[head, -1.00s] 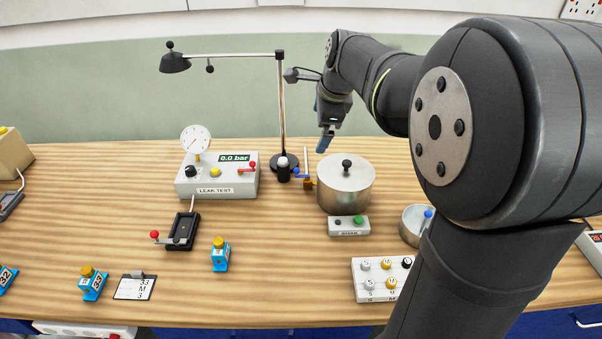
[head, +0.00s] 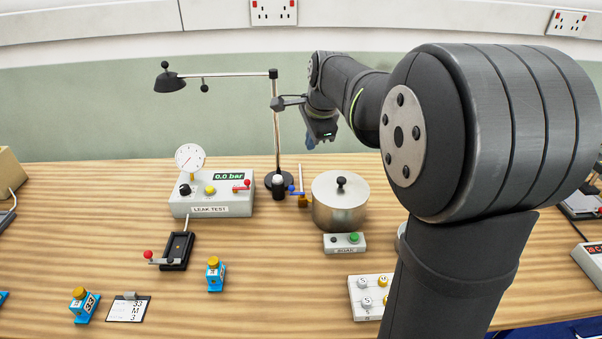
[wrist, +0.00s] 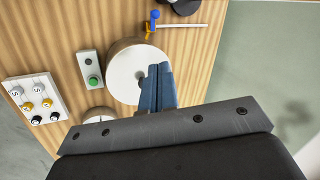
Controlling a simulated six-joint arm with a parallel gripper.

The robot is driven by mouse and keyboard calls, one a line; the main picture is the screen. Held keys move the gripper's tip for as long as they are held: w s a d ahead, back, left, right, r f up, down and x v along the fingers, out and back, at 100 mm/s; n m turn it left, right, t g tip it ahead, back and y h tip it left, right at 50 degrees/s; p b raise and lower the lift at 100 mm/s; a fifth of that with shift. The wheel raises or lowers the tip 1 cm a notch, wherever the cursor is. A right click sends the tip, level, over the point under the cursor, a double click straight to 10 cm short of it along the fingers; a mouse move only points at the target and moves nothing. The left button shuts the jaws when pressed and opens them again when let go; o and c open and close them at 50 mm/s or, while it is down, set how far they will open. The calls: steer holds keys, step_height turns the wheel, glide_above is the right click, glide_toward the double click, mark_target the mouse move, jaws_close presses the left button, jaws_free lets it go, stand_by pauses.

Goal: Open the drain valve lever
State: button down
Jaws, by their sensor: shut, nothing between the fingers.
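The drain valve is a small brass body (head: 304,201) with a blue lever (head: 292,189), just left of a round metal pot (head: 340,203). A thin upright pipe rises beside it. In the wrist view, the blue lever (wrist: 155,15) and brass body (wrist: 149,30) show at the top, beyond the pot lid (wrist: 128,73). My gripper (head: 310,143) is above and behind the pot in the head view, apart from the lever. In the wrist view, its blue fingers (wrist: 156,68) are together and empty, overlapping the pot lid's edge and hiding part of its knob.
A lamp stand (head: 276,130) rises left of my gripper, close to it in the picture. A leak test box (head: 212,205) reading 0.0 bar stands left of the valve. A green-button box (head: 345,243) is in front of the pot. The left foreground has open bench between small items.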

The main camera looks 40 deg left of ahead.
steer(key=w+a+f+n+t+h, duration=0.1)
steer(key=w+a+f+n, duration=0.2)
steer(key=a+f+n, duration=0.5)
steer(key=a+n, duration=0.1)
steer(key=n, duration=0.3)
steer(key=shift+a+t+h, duration=0.3)
steer(key=shift+h, duration=0.1)
steer(key=shift+f, duration=0.1)
steer(key=f, duration=1)
steer(key=shift+w+a, duration=0.1)
steer(key=shift+w, duration=0.15)
steer(key=shift+s+d, duration=0.25)
steer(key=shift+s, duration=0.2)
